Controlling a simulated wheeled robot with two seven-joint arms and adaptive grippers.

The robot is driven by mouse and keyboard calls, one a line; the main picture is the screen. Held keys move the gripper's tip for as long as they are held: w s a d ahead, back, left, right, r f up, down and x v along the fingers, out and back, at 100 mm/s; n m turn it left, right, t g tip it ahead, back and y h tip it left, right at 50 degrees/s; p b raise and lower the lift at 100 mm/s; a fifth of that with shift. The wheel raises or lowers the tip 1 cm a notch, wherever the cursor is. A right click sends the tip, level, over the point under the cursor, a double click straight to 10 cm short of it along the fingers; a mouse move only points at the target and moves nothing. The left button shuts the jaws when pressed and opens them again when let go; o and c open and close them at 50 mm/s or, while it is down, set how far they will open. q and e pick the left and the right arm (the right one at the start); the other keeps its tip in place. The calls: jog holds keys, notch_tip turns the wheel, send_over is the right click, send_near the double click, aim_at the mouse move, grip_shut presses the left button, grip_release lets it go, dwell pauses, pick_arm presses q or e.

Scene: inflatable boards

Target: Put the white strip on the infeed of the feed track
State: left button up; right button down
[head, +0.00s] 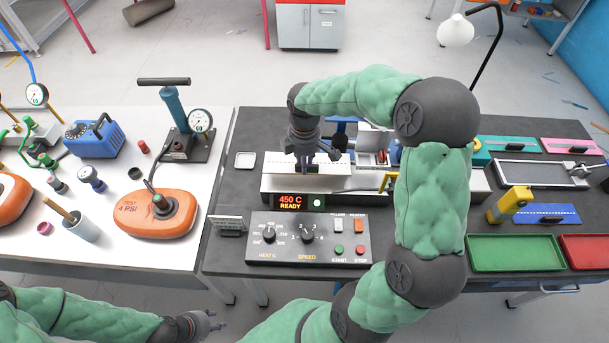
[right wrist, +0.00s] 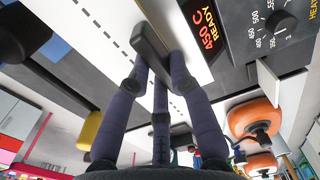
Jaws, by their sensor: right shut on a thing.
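The white strip (head: 337,161) has a dashed line along it and a dark grip block. It lies lengthwise at the left part of the feed track (head: 278,187), behind the display reading 450 C READY. My right gripper (head: 317,156) points down, shut on the dark block. In the right wrist view, the fingers close around the block, and the white strip (right wrist: 112,38) runs diagonally behind them. I cannot tell whether the strip rests on the track or hovers just above it. My left gripper (head: 208,324) is empty and open at the front, low and away from the track.
A control box (head: 308,238) with knobs stands before the track. My right arm hides part of the track. At right are teal (head: 497,143), pink (head: 566,145) and blue (head: 560,214) strips, a green tray (head: 515,252) and a red tray (head: 590,250). Orange inflatables (head: 155,213) lie on the white table.

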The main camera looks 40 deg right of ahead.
jog(key=shift+f+b, duration=0.75)
jog(key=shift+f, duration=2.05)
jog(key=shift+f, duration=0.15)
jog(key=c, duration=1.1)
grip_release()
notch_tip(320, 180, up, 12)
jog(key=p, duration=0.3)
